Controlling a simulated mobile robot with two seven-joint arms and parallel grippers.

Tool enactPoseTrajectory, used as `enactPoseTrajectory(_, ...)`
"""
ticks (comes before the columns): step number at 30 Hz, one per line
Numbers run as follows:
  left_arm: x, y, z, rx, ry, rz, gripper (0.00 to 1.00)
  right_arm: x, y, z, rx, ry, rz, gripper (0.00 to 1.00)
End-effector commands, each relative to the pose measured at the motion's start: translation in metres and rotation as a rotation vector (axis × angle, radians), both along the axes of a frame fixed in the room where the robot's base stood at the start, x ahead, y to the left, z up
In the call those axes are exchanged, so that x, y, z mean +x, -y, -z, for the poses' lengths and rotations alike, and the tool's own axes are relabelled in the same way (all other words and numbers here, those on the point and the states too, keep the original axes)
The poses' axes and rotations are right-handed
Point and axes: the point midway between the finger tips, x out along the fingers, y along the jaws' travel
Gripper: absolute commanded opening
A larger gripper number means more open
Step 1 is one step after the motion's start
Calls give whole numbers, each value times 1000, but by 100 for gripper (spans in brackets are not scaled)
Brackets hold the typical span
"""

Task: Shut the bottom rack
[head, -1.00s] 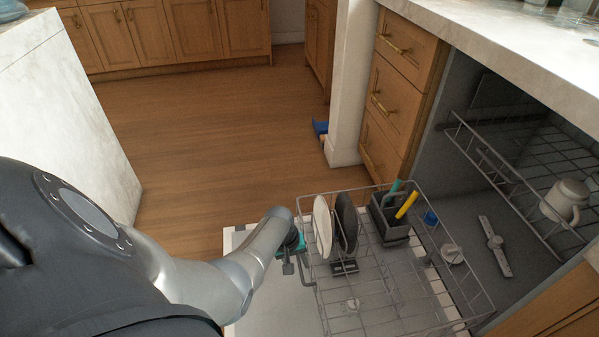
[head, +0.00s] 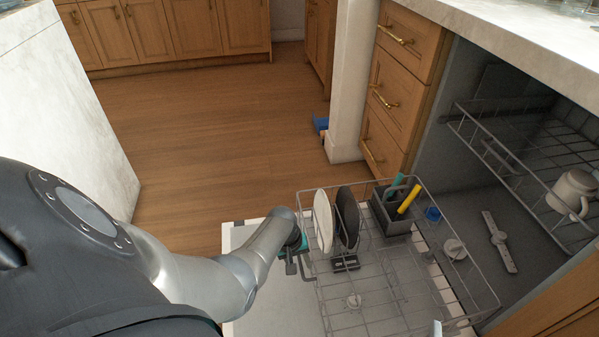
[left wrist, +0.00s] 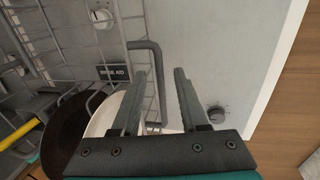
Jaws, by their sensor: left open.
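The bottom rack (head: 405,305) is a grey wire basket pulled out over the open dishwasher door (head: 245,314). It holds a white plate (head: 323,222), a dark plate (head: 347,217) and a dark cutlery basket (head: 391,216) with teal and yellow utensils. My left gripper (head: 292,262) is at the rack's outer left end. In the left wrist view its fingers (left wrist: 158,74) are apart, with the rack's grey handle bar (left wrist: 158,62) running between them. The fingers do not appear closed on the bar. My right gripper is not clearly seen.
The upper rack (head: 520,150) holds a pale mug (head: 571,192) inside the dishwasher. Wooden drawers (head: 385,100) and a white pillar (head: 348,90) stand beyond it. A white island (head: 70,110) is at the left. The wood floor (head: 210,140) between is clear.

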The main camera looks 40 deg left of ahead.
Motion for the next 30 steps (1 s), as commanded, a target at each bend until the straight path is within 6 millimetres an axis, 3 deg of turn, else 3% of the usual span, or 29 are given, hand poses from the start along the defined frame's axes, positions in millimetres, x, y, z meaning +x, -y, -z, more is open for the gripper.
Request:
enactPoseTrajectory(12, 0, 0, 1, 0, 0, 0, 44, -1, -1, -2, 14, 20, 1, 67)
enactPoseTrajectory(24, 0, 0, 1, 0, 0, 0, 0, -1, -1, -2, 13, 19, 1, 67)
enactPoseTrajectory(30, 0, 0, 2, 0, 0, 0, 0, -1, -1, -2, 14, 19, 1, 67)
